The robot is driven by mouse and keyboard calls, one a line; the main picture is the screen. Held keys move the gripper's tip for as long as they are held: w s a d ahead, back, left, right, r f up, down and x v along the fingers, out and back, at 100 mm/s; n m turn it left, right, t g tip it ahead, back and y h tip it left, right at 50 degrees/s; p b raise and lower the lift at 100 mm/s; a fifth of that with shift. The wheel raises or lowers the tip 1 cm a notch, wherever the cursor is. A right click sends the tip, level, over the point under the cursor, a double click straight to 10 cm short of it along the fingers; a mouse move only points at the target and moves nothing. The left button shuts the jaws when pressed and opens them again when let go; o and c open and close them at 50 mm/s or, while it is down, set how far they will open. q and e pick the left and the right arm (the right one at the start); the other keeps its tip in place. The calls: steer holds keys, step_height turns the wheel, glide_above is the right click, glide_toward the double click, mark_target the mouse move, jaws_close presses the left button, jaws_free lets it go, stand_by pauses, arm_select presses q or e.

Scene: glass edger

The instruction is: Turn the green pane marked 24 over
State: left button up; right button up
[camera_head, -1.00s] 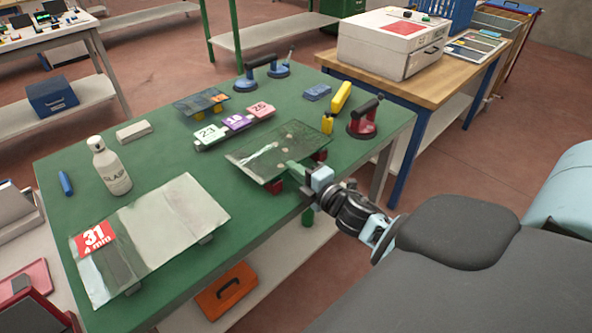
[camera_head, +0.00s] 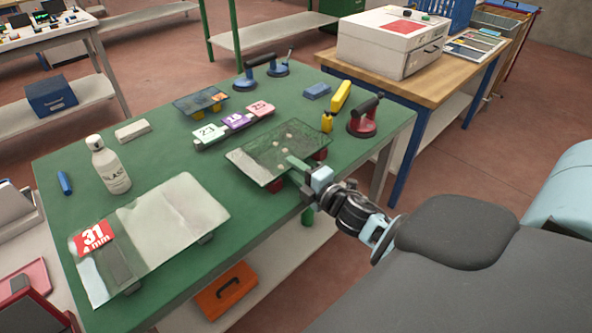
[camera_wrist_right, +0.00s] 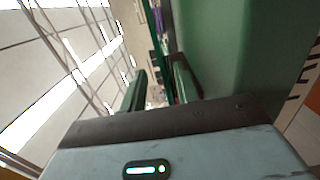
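A greenish glass pane (camera_head: 262,152) lies flat on red blocks (camera_head: 275,186) near the right front edge of the green table. I cannot read a 24 on it; a few pale spots show on its face. My right gripper (camera_head: 298,165) is at the pane's near right edge, with a finger overlapping that edge in the head view. In the right wrist view its two green fingers (camera_wrist_right: 160,88) stand apart with a gap between them. Whether the pane's edge lies in the gap is unclear. My left gripper is out of view.
A larger pane marked 31 (camera_head: 165,225) lies at the table's front left. A small dark pane (camera_head: 198,103) sits behind. Number cards (camera_head: 235,122), a white bottle (camera_head: 111,170), a red suction lifter (camera_head: 364,120) and a yellow tool (camera_head: 340,97) stand around.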

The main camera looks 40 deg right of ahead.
steer(key=shift+f, duration=0.2)
steer(key=shift+s, duration=0.55)
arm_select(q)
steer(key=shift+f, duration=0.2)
arm_select(e)
steer(key=s, duration=0.6)
steer(key=shift+s+d+r, duration=0.15)
steer(key=shift+s+r, duration=0.1)
steer(key=shift+s, duration=0.1)
